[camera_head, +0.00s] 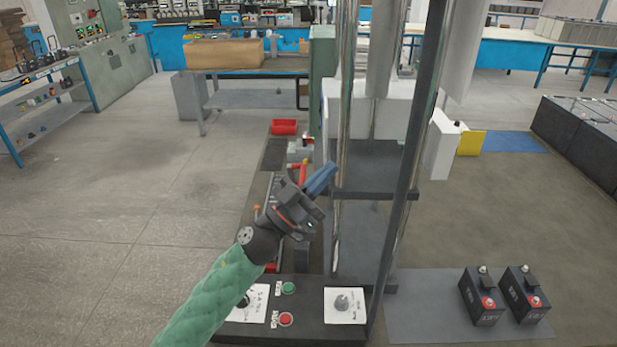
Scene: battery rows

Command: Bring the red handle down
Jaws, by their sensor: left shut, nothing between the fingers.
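A slim red-orange upright piece (303,171), which looks like the red handle, stands just behind and left of my left gripper's fingers. Its lower part is hidden by the gripper. My left gripper (323,177) has blue fingers, shut with nothing between them, pointing up and right beside the machine's metal post. I cannot tell whether the fingers touch the red piece. My left arm comes in from the bottom in a green sleeve. My right gripper is not in view.
The machine's front panel has a green button (288,288), a red button (286,320) and a knob (343,301). Tall metal posts (408,160) stand close right of the gripper. Two black batteries (481,297) (525,295) sit on a grey mat (430,305). Open floor lies left.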

